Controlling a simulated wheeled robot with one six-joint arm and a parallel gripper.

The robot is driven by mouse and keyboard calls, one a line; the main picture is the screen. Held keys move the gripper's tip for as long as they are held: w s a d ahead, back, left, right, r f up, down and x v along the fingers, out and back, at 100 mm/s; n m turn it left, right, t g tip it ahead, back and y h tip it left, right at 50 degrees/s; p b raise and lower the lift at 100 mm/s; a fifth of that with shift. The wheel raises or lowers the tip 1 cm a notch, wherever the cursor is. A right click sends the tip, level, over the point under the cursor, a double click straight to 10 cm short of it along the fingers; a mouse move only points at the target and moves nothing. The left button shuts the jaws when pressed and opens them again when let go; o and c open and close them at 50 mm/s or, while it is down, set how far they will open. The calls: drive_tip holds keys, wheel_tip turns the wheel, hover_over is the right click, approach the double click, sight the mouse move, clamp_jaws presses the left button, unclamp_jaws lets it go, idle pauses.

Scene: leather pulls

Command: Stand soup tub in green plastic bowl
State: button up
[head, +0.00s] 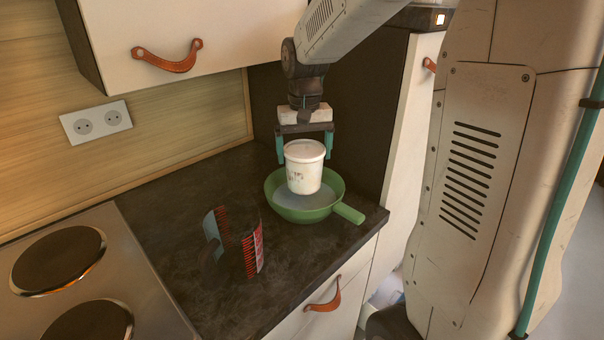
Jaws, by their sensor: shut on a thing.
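The soup tub (304,176) is a white lidded tub with faint dark print on its side, and it is upright. My gripper (305,158) points down from above, with one teal finger on each side of the tub's upper part, and is shut on it. The green plastic bowl (336,189) is round with a short handle pointing to the lower right, and stands on the dark worktop. The tub's lower part overlaps the bowl's inside in this view. I cannot tell whether its base touches the bowl's floor.
A clear measuring jug (251,252) with red markings stands on the worktop (180,200), to the left and in front of the bowl. A hob (90,270) lies at the left. A wall cupboard (165,35) hangs above left, and a tall cabinet stands behind.

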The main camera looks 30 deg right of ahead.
sight(304, 170)
drive_tip(key=shift+f, duration=2.5)
drive_tip(key=shift+f, duration=0.3)
drive_tip(key=o, duration=1.1)
